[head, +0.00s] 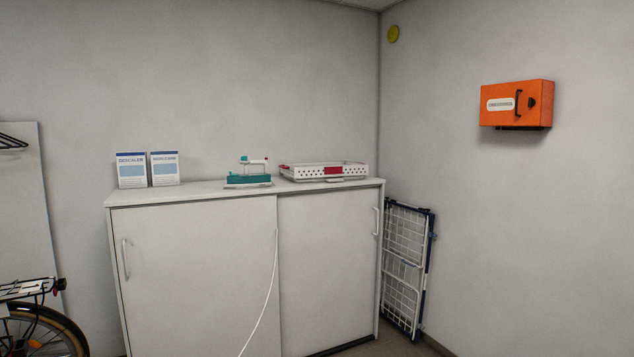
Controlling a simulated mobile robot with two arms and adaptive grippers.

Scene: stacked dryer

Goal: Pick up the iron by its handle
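The iron (248,178) sits on top of the white cabinet, near the middle of its front edge. It has a teal body and a pale base, with a white handle (254,162) on top that carries small teal and red parts. A white cord (270,290) hangs down the cabinet front below it. Neither of my grippers shows in the head view, so their state cannot be seen.
The white cabinet (190,270) has two sliding doors with handles. Two boxes (148,170) stand left on its top, and a white perforated basket (310,172) lies right of the iron. A folded drying rack (406,265) leans at right; a bicycle (40,325) stands at left.

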